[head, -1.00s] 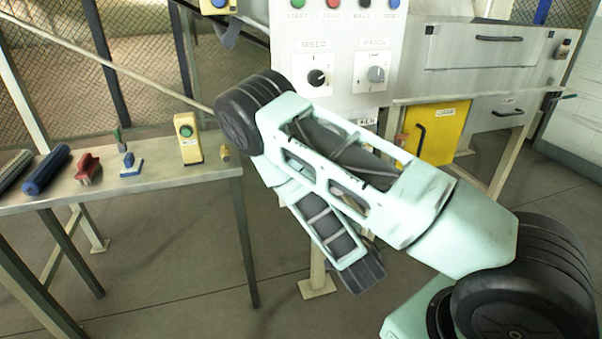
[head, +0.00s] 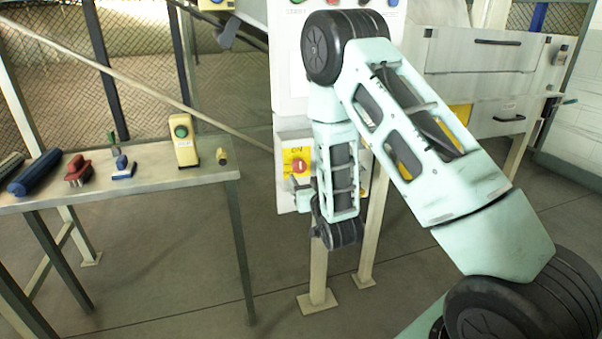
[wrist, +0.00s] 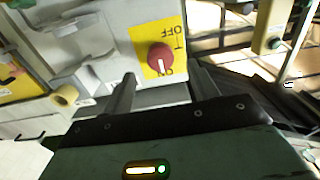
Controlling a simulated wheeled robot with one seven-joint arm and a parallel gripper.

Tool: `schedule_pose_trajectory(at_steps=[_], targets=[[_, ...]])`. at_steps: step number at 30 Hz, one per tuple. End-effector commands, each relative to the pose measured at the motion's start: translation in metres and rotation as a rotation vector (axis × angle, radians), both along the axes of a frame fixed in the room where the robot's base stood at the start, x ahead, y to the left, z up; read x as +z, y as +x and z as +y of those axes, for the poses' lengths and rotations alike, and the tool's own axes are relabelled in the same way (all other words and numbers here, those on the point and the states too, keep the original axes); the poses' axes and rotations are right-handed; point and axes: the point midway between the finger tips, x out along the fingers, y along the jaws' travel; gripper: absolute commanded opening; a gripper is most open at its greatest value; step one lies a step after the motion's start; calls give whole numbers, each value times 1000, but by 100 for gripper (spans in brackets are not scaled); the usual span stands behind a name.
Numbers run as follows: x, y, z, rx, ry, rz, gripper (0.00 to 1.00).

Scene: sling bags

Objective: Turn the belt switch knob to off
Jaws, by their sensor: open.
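The belt switch knob (head: 299,167) is red, on a yellow plate marked ON at the top, low on the panel's left side in the head view. In the wrist view the knob (wrist: 160,55) shows from the front, upside down, with OFF and ON lettered on its yellow plate (wrist: 171,36). Its white mark points toward ON. My gripper (wrist: 163,73) is open. Its two fingers stand apart, to the left and right of the knob in the wrist picture, with nothing between them. I cannot tell how far they are from the knob. In the head view my gripper (head: 302,195) is just below the knob.
A table (head: 150,184) at left holds a yellow box with a green button (head: 183,140), brushes and a blue roller (head: 38,172). My arm covers much of the grey-white panel (head: 287,72). A drawer cabinet (head: 480,55) stands at right. The floor between table and panel legs is clear.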

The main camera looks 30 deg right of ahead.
Motion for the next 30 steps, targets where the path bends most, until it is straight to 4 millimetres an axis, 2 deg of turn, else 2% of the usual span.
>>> schedule_pose_trajectory(at_steps=[3, 9, 13, 22, 27, 30], targets=[[2, 22, -7, 0, 0, -2, 59], [1, 47, -14, 0, 0, -1, 59], [0, 54, -16, 0, 0, 0, 59], [0, 56, -16, 0, 0, 1, 59], [0, 56, -16, 0, 0, 1, 14], [0, 56, -16, 0, 0, 1, 14]])
